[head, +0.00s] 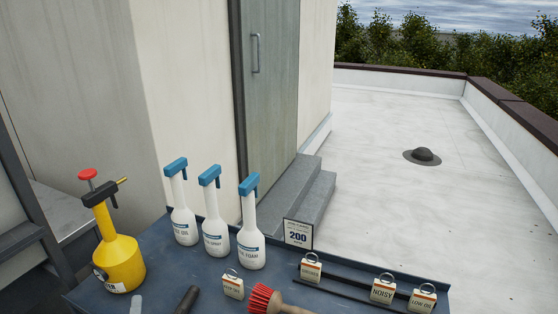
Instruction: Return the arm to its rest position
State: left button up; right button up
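Neither of my arms nor grippers can be made out in the head view, so their pose and what they may hold are hidden. The dark work table (160,262) stands in front of me, its near edge cut off by the picture. No gripper shows over it or at its sides.
On the table are a yellow pump can (118,262), three white bottles with blue triggers (214,238), a red-bristled brush (264,299), several ringed tags (383,291), and a sign reading 200 (298,233). Grey steps (309,199) and a door (270,100) stand behind.

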pick_arm(q)
jog(key=s+a+f+n+g, duration=0.2)
jog(key=s+f+n+g, duration=0.6)
jog(key=n, duration=0.3)
jog(key=s+d+f+n+g+h, duration=0.4)
jog(key=s+d+f+g+h, duration=0.3)
jog(key=s, duration=0.4)
notch_tip(320, 180, down, 29)
jog(key=d+g+y+p, duration=0.1)
jog(key=d+p, duration=0.1)
jog(key=p, duration=0.1)
jog(key=s+a+f+g+p, duration=0.1)
jog(key=s+a+f+p, duration=0.2)
jog(key=s+f, duration=1.3)
jog(key=s+a, duration=0.1)
jog(key=s, duration=0.2)
jog(key=shift+s+m+g, duration=0.3)
jog(key=shift+s+m, duration=0.05)
jog(key=shift+m, duration=0.05)
pick_arm(e)
jog(key=s+r, duration=0.1)
jog(key=s, duration=0.7)
jog(key=shift+d+r+g, duration=0.4)
jog(key=shift+d, duration=0.05)
